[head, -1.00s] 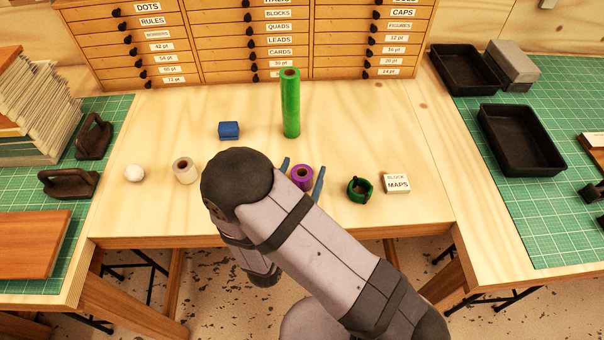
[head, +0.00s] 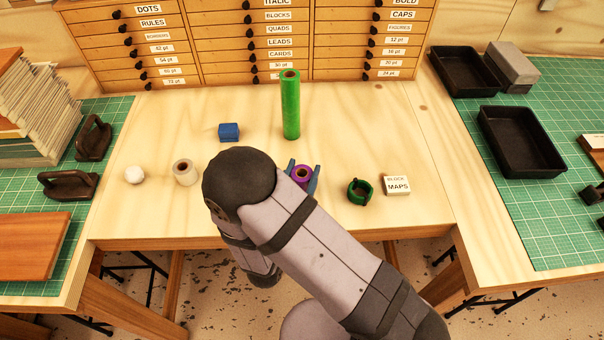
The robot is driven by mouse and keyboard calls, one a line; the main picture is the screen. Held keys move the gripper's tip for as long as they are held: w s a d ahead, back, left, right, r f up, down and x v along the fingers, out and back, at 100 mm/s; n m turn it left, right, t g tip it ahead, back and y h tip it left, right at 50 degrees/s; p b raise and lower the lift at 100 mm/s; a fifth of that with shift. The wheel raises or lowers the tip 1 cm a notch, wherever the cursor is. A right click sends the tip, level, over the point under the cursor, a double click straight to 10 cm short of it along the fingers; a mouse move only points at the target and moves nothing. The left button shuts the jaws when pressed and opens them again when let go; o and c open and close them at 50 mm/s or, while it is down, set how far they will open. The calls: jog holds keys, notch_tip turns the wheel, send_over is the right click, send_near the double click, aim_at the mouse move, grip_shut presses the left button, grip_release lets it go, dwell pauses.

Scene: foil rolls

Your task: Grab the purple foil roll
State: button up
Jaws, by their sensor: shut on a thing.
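The purple foil roll (head: 303,174) stands upright on the wooden table, a short roll with a brown core opening on top. My gripper (head: 304,172) has its two blue fingers on either side of the roll, shut on it. My arm covers the lower part of the gripper and some of the table in front of it. I cannot tell whether the roll is clear of the table.
A tall green roll (head: 290,106) stands behind. A blue block (head: 229,132), a white roll (head: 185,172) and a white ball (head: 134,174) are to the left. A dark green ring (head: 359,191) and a "MAPS" block (head: 397,185) are to the right. Drawers (head: 260,45) close off the back.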

aim_at(302, 173)
jog(key=shift+r+b, duration=0.45)
jog(key=shift+r, duration=4.3)
